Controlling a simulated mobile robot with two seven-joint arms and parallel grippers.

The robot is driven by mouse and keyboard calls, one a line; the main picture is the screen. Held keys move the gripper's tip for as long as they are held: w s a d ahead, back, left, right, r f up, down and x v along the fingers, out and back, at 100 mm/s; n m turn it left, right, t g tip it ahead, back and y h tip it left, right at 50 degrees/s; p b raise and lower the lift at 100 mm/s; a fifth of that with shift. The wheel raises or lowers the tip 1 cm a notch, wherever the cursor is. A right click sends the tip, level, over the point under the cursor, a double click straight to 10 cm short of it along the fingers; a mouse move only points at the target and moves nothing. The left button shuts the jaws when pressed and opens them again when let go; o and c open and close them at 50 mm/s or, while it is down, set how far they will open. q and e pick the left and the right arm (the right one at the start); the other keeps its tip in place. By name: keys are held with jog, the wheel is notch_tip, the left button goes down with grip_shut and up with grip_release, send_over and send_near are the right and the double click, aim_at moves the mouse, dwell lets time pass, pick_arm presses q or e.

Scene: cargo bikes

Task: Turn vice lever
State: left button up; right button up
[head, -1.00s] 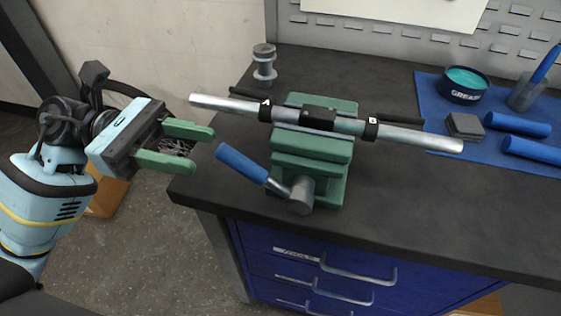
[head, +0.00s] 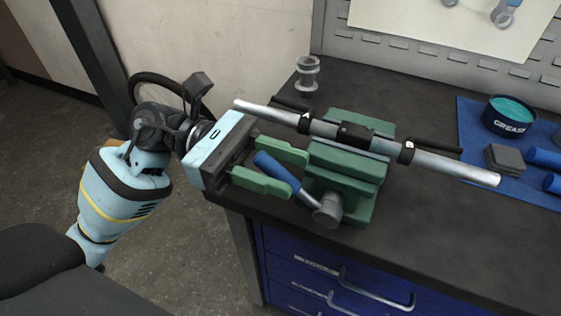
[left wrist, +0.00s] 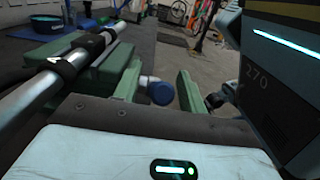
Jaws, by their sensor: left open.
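The green vice (head: 345,170) stands on the dark bench near its front left corner and holds a silver bar (head: 450,167) with black clamps. The vice lever has a blue handle (head: 273,169) that points up and left from a round grey hub (head: 327,211). My left gripper (head: 296,172) is open, its green fingers on either side of the lever. In the left wrist view, the blue handle end (left wrist: 160,93) shows between the two fingers. I cannot tell whether either finger touches it. My right gripper is not in view.
A grey spool-shaped part (head: 307,75) stands at the back left of the bench. A blue mat (head: 480,121) at the right holds a grease tin (head: 508,117), a dark block (head: 503,158) and blue cylinders. Blue drawers (head: 300,262) are below the bench front.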

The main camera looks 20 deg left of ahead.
pick_arm(q)
jog(key=shift+d, duration=0.25)
grip_shut()
dwell(0.3)
